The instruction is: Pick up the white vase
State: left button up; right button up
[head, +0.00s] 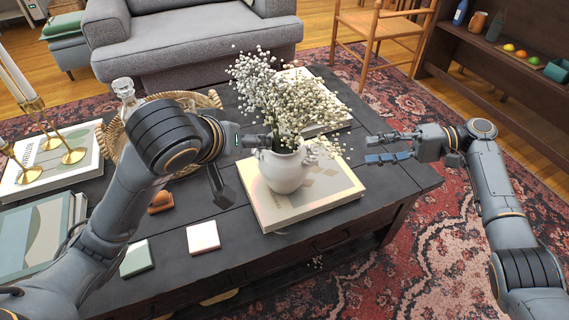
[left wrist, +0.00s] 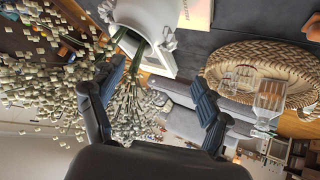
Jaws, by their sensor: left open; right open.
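The white vase (head: 284,172) stands upright on a pale book (head: 318,209) on the dark table (head: 250,250). Small white flowers (head: 270,90) fill its mouth. My left gripper (head: 262,142) is at the vase's upper left side, its fingertips partly hidden by flowers in the head view. In the left wrist view the vase (left wrist: 148,14) is at the top, with green stems between the open fingers (left wrist: 155,75); I cannot tell whether they touch. My right gripper (head: 372,149) is open and empty, to the right of the vase and apart from it.
A woven tray (head: 112,145) with a glass decanter (head: 126,92) is behind my left arm. Brass candle holders (head: 72,155) and books stand at the left. White (head: 203,237) and green (head: 136,258) coasters lie in front. A wooden chair (head: 378,28) and shelf (head: 500,60) are beyond.

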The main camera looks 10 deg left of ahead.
aim_at(284, 165)
pick_arm(q)
jog(key=x, duration=1.2)
jog(key=shift+w+f, duration=0.1)
jog(key=shift+w, duration=0.05)
pick_arm(e)
jog(key=x, duration=1.2)
jog(key=shift+a, duration=0.15)
jog(key=shift+f, duration=0.1)
pick_arm(q)
jog(key=c, duration=1)
pick_arm(e)
grip_shut()
pick_arm(q)
grip_shut()
pick_arm(e)
jog(key=shift+s, duration=0.1)
pick_arm(q)
jog(key=shift+a+r, duration=0.1)
jog(key=shift+r, duration=0.15)
